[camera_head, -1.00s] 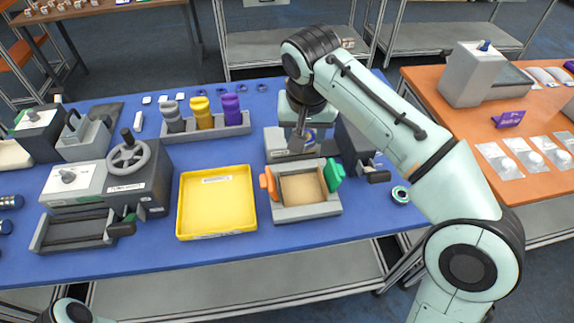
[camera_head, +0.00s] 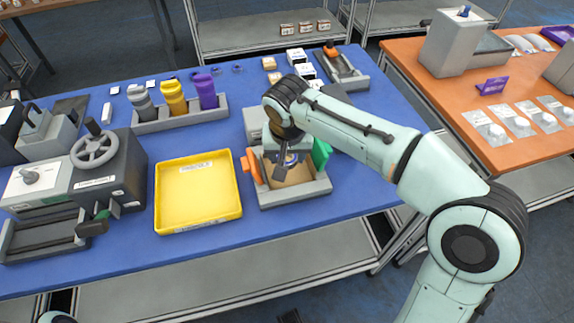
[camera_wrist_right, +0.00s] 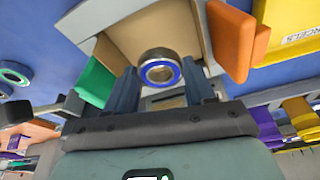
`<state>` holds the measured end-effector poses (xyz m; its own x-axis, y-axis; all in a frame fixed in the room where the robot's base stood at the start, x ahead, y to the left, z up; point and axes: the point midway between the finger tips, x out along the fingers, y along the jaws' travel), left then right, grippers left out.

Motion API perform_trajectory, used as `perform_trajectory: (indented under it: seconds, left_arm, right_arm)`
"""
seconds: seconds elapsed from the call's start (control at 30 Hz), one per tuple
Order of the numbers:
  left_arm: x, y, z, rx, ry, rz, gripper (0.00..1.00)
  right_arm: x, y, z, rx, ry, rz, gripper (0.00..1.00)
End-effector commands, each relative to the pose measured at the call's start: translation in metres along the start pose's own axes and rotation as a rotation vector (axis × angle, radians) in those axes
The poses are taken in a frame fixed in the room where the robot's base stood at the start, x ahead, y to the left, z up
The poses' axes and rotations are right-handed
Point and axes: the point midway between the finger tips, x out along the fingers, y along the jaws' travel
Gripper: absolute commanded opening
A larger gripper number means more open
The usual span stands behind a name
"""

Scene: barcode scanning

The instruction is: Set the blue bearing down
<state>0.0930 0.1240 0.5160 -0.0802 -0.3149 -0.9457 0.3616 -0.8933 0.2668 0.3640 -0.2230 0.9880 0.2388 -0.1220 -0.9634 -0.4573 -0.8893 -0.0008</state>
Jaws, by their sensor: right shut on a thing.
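The blue bearing, a metal ring with a blue inner band (camera_wrist_right: 159,61), is held between the fingers of my right gripper (camera_wrist_right: 160,88). In the head view the bearing (camera_head: 290,158) shows only in part beneath my right gripper (camera_head: 284,166). The gripper is over the grey fixture (camera_head: 296,197), which has a tan floor (camera_wrist_right: 150,35), an orange block (camera_head: 253,166) at its left and a green block (camera_head: 321,153) at its right. I cannot tell whether the bearing touches the floor. My left gripper is out of view.
A yellow tray (camera_head: 198,228) lies just left of the fixture. A grey handwheel machine (camera_head: 112,172) stands farther left. A rack with grey, yellow and purple cylinders (camera_head: 180,121) stands behind the tray. The blue table (camera_head: 300,228) is clear in front of the fixture.

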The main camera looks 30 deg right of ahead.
Motion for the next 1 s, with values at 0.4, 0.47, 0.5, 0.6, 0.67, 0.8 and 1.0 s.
perform_trajectory:
  seconds: [0.4, 0.47, 0.5, 0.6, 0.67, 0.8, 1.0]
  left_arm:
    - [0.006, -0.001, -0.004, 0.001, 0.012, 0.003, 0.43]
    - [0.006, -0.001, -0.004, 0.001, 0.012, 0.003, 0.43]
    - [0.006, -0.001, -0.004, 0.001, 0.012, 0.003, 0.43]
    - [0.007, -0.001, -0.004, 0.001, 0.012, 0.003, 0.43]
    - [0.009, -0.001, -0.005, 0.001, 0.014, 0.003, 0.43]
    - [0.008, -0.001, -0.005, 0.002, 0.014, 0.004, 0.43]
    - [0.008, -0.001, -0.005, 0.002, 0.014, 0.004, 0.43]
  right_arm:
    - [0.037, 0.001, 0.01, 0.001, 0.0, 0.001, 0.19]
    - [0.037, 0.001, 0.01, 0.001, 0.0, 0.001, 0.19]
    - [0.037, 0.001, 0.01, 0.001, 0.0, 0.0, 0.19]
    - [0.039, 0.0, 0.011, 0.0, -0.001, 0.001, 0.19]
    - [0.041, 0.0, 0.011, 0.0, -0.001, 0.001, 0.19]
    - [0.04, 0.0, 0.011, 0.0, -0.001, 0.001, 0.79]
    - [0.04, 0.0, 0.011, 0.0, -0.001, 0.001, 0.79]
